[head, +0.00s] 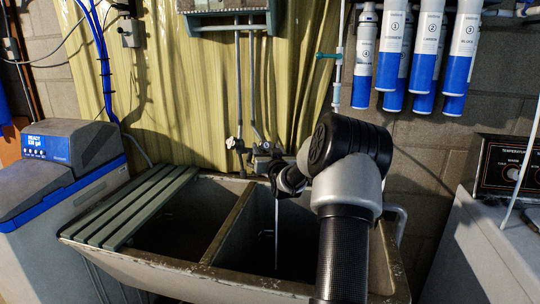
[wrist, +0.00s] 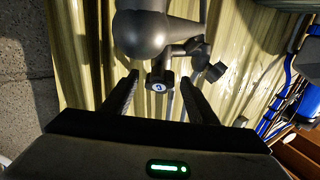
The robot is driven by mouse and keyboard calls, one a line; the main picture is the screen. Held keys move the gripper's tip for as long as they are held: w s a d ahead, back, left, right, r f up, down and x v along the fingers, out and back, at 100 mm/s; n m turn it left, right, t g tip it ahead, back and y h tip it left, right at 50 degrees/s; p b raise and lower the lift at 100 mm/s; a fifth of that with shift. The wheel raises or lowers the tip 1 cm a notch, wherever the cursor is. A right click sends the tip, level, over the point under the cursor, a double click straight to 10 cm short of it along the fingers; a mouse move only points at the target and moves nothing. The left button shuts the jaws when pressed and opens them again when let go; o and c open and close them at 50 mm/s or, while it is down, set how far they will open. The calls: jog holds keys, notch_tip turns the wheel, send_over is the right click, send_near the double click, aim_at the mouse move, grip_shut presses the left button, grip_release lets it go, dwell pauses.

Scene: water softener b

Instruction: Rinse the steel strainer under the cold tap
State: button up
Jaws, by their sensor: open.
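The tap (head: 265,160) is on the wall pipes behind the two-basin sink (head: 222,232). A thin pale vertical line (head: 277,235), which looks like a water stream, hangs below it into the right basin. In the wrist view, a dark tap handle with a round marked cap (wrist: 158,86) lies between the fingertips of my gripper (wrist: 160,80). The fingers are open on both sides of it; I cannot tell whether they touch it. A rounded grey metal body (wrist: 142,32) is just beyond. In the head view my arm hides much of the gripper. No steel strainer is visible.
A slatted board (head: 140,205) covers part of the left basin. A water softener (head: 60,165) stands at the left, a white machine (head: 490,245) at the right. Filter cartridges (head: 425,45) hang above right. My arm crosses over the right basin.

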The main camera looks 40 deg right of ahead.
jog(key=p+v, duration=0.1)
jog(key=v, duration=1.6)
jog(key=shift+c, duration=0.4)
